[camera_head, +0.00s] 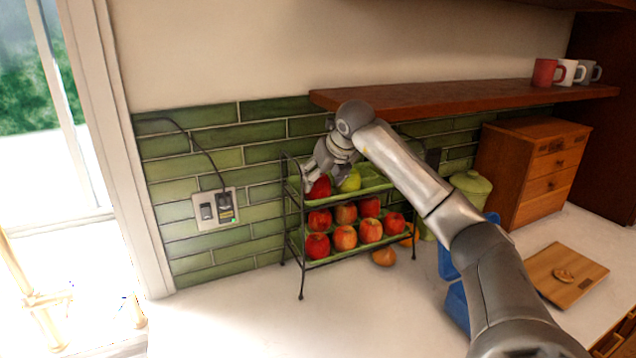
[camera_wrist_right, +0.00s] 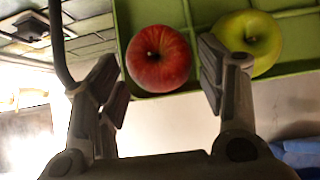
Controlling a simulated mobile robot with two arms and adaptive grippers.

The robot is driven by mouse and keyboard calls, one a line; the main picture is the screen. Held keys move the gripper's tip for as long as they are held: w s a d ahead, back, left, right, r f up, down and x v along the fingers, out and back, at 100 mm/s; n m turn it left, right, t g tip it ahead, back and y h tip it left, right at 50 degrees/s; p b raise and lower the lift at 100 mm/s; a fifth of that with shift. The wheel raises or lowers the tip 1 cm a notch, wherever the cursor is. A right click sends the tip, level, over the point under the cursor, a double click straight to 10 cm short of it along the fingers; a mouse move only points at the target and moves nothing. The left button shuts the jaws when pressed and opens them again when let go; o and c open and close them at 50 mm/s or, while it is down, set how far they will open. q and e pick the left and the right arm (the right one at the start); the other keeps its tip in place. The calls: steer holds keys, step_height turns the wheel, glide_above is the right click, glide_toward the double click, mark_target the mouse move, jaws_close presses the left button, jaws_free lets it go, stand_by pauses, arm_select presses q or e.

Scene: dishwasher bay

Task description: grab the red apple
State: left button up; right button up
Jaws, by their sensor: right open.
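A red apple (camera_head: 319,187) lies in the green top tray (camera_head: 371,174) of a black wire rack, beside a yellow-green apple (camera_head: 350,180). In the right wrist view, the red apple (camera_wrist_right: 159,58) sits in the tray (camera_wrist_right: 128,22) ahead of the open space between my fingers, with the yellow-green apple (camera_wrist_right: 247,42) behind the right finger. My right gripper (camera_head: 325,178) is open and empty at the rack's top tray; it also shows in the right wrist view (camera_wrist_right: 162,84). Whether a finger touches the red apple I cannot tell. My left gripper is not in view.
Several more red apples (camera_head: 344,237) fill the lower tray. An orange-brown fruit (camera_head: 384,257) lies on the counter by the rack. A wooden shelf (camera_head: 450,101) hangs above. A wall outlet (camera_head: 216,210) is left. The front counter (camera_head: 240,320) is clear.

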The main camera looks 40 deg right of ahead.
mark_target(321, 178)
steer(key=shift+p+x, duration=0.3)
steer(key=shift+x, duration=1.25)
steer(key=shift+a, duration=0.1)
steer(key=c, duration=0.8)
steer(key=shift+o, duration=0.2)
steer(key=shift+r, duration=0.1)
